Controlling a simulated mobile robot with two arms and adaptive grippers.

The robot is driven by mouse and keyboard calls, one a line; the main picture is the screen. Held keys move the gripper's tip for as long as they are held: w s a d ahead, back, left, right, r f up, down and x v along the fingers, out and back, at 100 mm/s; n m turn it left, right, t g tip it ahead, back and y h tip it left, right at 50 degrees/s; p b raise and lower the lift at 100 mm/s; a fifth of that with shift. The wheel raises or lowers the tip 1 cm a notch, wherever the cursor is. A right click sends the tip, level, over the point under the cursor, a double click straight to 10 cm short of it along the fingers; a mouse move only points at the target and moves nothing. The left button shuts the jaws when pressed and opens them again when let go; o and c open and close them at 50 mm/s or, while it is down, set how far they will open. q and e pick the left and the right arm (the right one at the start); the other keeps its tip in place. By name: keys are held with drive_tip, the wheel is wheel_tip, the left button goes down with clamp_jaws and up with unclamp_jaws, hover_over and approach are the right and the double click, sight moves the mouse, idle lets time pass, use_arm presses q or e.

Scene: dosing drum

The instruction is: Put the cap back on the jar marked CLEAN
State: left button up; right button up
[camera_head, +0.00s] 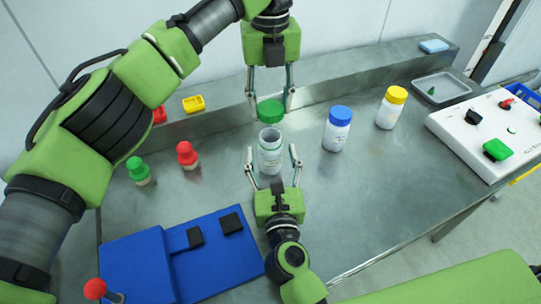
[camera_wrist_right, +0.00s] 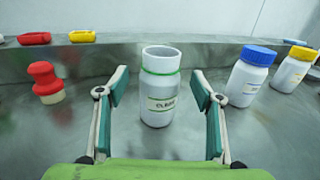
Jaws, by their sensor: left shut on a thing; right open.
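The open jar (camera_head: 270,158) stands upright on the metal table with no cap on it. In the right wrist view the jar (camera_wrist_right: 160,88) shows a label that reads like CLEAN and a green ring near its neck. The green cap (camera_head: 270,110) is held by my left gripper (camera_head: 270,98), which is shut on it, above and slightly behind the jar mouth. My right gripper (camera_head: 272,160) is open, its fingers on either side of the jar's lower part with gaps. It also shows in the right wrist view (camera_wrist_right: 160,105).
A blue-capped jar (camera_head: 337,130) and a yellow-capped jar (camera_head: 391,108) stand to the right. Red (camera_head: 187,155) and green (camera_head: 138,170) knobbed objects stand left. A blue fixture (camera_head: 180,258) lies front left, a white control panel (camera_head: 490,130) right. A raised ledge (camera_head: 350,75) runs behind.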

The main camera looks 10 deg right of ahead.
drive_tip(key=shift+w+d, duration=0.15)
drive_tip(key=shift+w, duration=1)
drive_tip(key=shift+w+d, duration=0.15)
drive_tip(key=shift+w, duration=0.95)
drive_tip(key=c, duration=1.7)
use_arm(q)
drive_tip(key=shift+f, duration=2.5)
use_arm(e)
drive_tip(key=shift+c, duration=0.2)
use_arm(q)
drive_tip(key=shift+f, duration=0.9)
drive_tip(key=shift+f, duration=0.55)
use_arm(e)
clamp_jaws()
